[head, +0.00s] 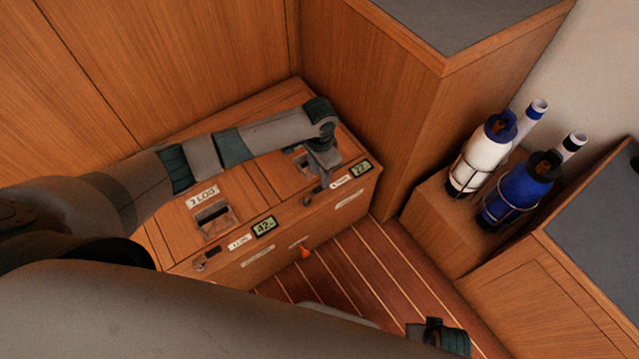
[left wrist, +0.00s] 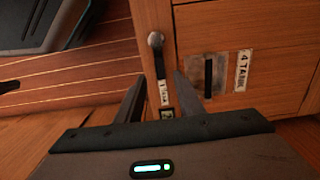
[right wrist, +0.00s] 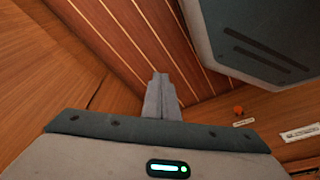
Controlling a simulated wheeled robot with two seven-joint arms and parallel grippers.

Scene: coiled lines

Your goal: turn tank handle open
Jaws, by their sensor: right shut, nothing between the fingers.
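The tank handle (head: 311,198), a small lever with a round metal knob, sits at the front edge of the wooden bench, beside a label and the right-hand display (head: 360,167). In the left wrist view, the handle's knob (left wrist: 155,40) lies just beyond the fingertips. My left gripper (head: 318,178) points down over the bench's right end. Its fingers (left wrist: 158,82) are apart, with a label and part of the display visible between them and nothing held. My right gripper (right wrist: 160,78) is shut and empty above the striped floor.
A second lever (head: 201,266) and display (head: 264,226) are at the bench's left end. An orange knob (head: 304,252) sticks out from the bench front. White (head: 486,153) and blue (head: 518,190) bottles stand in racks at right. The striped floor (head: 365,265) is open.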

